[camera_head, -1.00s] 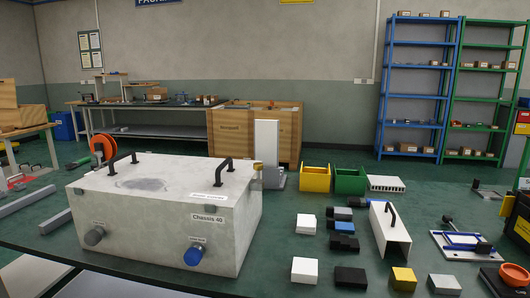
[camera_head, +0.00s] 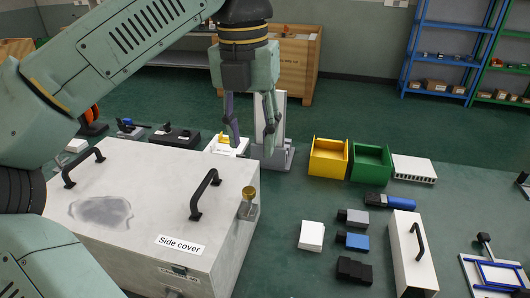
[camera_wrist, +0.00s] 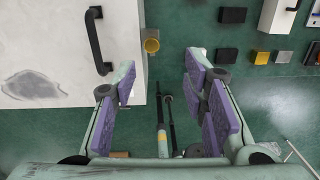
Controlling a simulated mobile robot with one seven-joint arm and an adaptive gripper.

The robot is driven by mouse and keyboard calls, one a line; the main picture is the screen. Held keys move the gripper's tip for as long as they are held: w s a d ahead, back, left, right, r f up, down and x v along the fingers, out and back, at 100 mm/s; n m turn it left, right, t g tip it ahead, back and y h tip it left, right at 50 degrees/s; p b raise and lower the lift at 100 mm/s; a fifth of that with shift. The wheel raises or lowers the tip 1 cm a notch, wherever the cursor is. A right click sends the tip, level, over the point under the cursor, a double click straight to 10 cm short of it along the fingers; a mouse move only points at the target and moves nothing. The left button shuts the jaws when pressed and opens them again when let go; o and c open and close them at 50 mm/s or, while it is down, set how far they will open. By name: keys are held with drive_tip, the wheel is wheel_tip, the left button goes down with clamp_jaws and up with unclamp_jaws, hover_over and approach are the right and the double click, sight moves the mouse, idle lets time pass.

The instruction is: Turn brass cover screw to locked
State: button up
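The brass cover screw (camera_head: 249,191) is a short round knob on a small bracket at the right side of the grey chassis box (camera_head: 225,238), near the "Side cover" label (camera_head: 180,245). In the wrist view the screw (camera_wrist: 151,46) shows beside the box edge, ahead of the fingertips and roughly between their lines. My gripper (camera_head: 252,142) points down with its fingers spread. It is behind the screw in the head view and apart from it. The wrist view shows the purple finger pads (camera_wrist: 161,66) wide apart with nothing between them. Any locked mark is too small to read.
A white upright stand (camera_head: 275,135) is behind the gripper. Yellow (camera_head: 328,158) and green (camera_head: 371,164) bins stand to the right, with small blocks (camera_head: 355,242) in front. Green tabletop lies clear between.

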sight(249, 190)
drive_tip(key=shift+y, duration=0.3)
drive_tip(key=f, duration=0.3)
drive_tip(key=f+p, duration=0.1)
drive_tip(key=f, duration=0.3)
drive_tip(key=a+f, duration=0.1)
drive_tip(key=f, duration=0.2)
drive_tip(key=shift+f+p, duration=0.3)
drive_tip(key=shift+p, duration=0.05)
drive_tip(key=shift+c, duration=0.2)
clamp_jaws()
